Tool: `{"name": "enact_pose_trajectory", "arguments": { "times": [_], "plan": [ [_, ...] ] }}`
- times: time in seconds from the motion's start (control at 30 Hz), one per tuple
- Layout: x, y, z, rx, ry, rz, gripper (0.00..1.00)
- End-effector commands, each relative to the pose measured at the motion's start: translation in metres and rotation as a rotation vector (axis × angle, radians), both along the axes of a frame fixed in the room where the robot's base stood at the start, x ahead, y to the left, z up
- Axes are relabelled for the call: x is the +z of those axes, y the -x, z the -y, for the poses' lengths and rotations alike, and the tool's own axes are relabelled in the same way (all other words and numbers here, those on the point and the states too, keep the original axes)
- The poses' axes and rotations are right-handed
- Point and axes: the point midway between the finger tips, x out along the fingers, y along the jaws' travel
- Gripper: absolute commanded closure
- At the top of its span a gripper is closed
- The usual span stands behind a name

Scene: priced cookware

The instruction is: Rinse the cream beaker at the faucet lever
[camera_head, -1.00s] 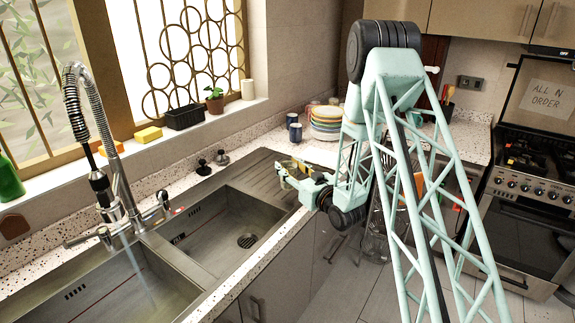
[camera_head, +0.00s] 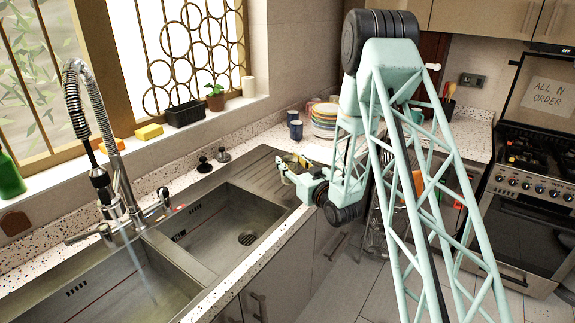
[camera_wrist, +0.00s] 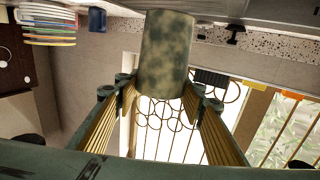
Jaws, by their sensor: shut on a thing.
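My gripper (camera_head: 296,168) is shut on a beaker (camera_wrist: 165,52), a cylinder mottled dark green over cream. In the wrist view the beaker sits between the two finger tips. In the head view the beaker (camera_head: 291,160) is small and partly hidden by the gripper. It is held over the drainboard side of the sink, right of the basins. The faucet (camera_head: 122,222) stands at the left, well away from the gripper, and a pale stream of water (camera_head: 141,272) falls from it into the left basin.
The right basin (camera_head: 215,231) lies between faucet and gripper. Two dark stoppers (camera_head: 205,165) stand behind it. Blue cups (camera_head: 295,130) and stacked plates (camera_head: 325,122) are behind the gripper. The sill holds a sponge (camera_head: 149,132), a black planter (camera_head: 185,113) and a pale cup (camera_head: 248,87).

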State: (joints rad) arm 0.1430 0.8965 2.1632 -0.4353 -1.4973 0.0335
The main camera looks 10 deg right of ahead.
Motion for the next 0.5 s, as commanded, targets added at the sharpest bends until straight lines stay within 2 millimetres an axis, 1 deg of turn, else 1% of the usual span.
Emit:
{"name": "enact_pose_trajectory", "arguments": {
  "times": [0.03, 0.23, 0.5],
  "plan": [
    [0.006, 0.0, -0.002, -0.016, 0.0, 0.002, 0.74],
    [0.026, 0.003, -0.002, -0.11, 0.001, 0.004, 0.74],
    [0.051, 0.015, 0.003, -0.235, 0.0, 0.001, 0.74]
  ]
}}
